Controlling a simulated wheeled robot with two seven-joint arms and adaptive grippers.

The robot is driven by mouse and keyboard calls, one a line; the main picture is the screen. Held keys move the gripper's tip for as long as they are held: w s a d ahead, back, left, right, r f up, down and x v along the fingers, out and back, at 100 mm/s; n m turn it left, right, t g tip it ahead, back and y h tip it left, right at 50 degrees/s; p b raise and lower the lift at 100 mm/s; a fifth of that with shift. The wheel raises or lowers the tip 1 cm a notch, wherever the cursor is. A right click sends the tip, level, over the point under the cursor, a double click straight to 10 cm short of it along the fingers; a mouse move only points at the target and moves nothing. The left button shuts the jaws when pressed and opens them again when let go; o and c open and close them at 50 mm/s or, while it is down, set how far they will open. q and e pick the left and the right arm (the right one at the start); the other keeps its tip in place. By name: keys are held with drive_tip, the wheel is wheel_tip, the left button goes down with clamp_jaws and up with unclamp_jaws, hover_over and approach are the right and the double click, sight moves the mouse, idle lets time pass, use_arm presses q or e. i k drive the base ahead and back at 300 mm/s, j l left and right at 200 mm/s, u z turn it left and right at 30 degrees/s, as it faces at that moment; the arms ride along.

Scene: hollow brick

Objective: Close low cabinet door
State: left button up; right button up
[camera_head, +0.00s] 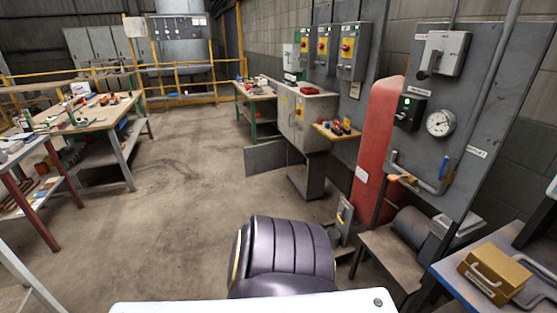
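A grey cabinet (305,112) with yellow labels on its front stands against the right wall near the middle of the view. Under it is a low grey cabinet section (308,178) close to the floor. A flat grey door panel (266,158) stands out to the left from this low section, near the floor, and looks like its open door. Hinge and handle are too small to tell. Neither of my grippers is in view. A dark ribbed part and a white surface of my own body fill the bottom centre.
A red cylinder (378,140) and a grey control panel (470,110) stand at the right. A blue table (450,272) with a yellow box (494,274) is at lower right. Workbenches (92,114) line the left. The concrete floor (185,200) between is clear.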

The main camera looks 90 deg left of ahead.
sight(259, 159)
drive_tip(key=k+j, duration=0.15)
drive_tip(key=j, duration=0.6)
drive_tip(key=k+j, duration=0.15)
drive_tip(key=j, duration=0.65)
drive_tip(key=k+j, duration=0.15)
drive_tip(key=j, duration=0.6)
drive_tip(key=k+j, duration=0.15)
drive_tip(key=j, duration=0.65)
drive_tip(key=k+j, duration=0.15)
drive_tip(key=j, duration=0.6)
drive_tip(key=k+j, duration=0.2)
drive_tip(key=j, duration=0.6)
drive_tip(key=k+j, duration=0.15)
drive_tip(key=j, duration=0.6)
drive_tip(key=k+j, duration=0.15)
drive_tip(key=j, duration=0.6)
drive_tip(key=k+j, duration=0.1)
drive_tip(key=j, duration=0.25)
drive_tip(key=k+j, duration=0.15)
drive_tip(key=j, duration=0.2)
drive_tip(key=k+j, duration=0.1)
drive_tip(key=j, duration=0.3)
drive_tip(key=k+j, duration=0.15)
drive_tip(key=j, duration=0.2)
drive_tip(key=k+j, duration=0.1)
drive_tip(key=j, duration=0.25)
drive_tip(key=k+j, duration=0.1)
drive_tip(key=j, duration=0.25)
